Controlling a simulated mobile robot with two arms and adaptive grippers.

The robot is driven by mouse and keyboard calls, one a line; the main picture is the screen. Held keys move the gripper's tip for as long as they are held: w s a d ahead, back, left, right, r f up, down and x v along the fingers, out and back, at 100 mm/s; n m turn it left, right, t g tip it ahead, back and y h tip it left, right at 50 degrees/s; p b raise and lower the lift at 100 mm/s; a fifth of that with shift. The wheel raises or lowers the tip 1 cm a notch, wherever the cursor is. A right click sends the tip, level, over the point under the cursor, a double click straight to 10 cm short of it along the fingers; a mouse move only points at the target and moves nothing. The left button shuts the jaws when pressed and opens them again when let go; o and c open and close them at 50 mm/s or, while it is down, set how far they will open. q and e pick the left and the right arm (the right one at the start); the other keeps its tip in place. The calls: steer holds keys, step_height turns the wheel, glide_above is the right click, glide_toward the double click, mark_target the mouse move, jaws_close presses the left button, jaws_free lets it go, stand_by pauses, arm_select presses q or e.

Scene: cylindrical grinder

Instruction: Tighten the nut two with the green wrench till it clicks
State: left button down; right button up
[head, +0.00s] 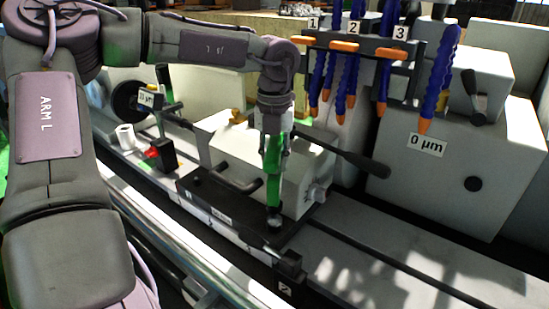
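My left arm reaches in from the left, and its gripper (275,133) points down in the middle of the head view. It is shut on the green wrench (273,165), which hangs nearly upright. The wrench's lower end meets a small dark-and-silver fitting (274,222) on the black table plate. This may be a nut, but the wrench end hides it and I cannot tell whether it is engaged. My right gripper is not in view.
A black handle lever (350,155) sticks out right of the wrench. Blue hoses with orange tips (435,85) hang behind, under labels 1 to 3. A grey housing marked 0 µm (470,160) stands at the right. A red button box (160,155) sits left.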

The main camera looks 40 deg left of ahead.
arm_select(q)
steer(key=shift+f+b, duration=0.1)
steer(key=shift+b, duration=0.25)
stand_by(0.4)
steer(key=shift+f, duration=0.1)
steer(key=shift+s+d+f+m, duration=0.1)
steer(key=shift+m, duration=1.7)
steer(key=shift+s+f+m, duration=0.1)
steer(key=shift+m, duration=2.6)
steer(key=shift+d+m, duration=0.1)
steer(key=shift+m, duration=2.6)
steer(key=shift+f, duration=0.1)
steer(key=shift+n+b, duration=0.3)
steer(key=shift+n, duration=0.1)
steer(key=shift+r, duration=0.2)
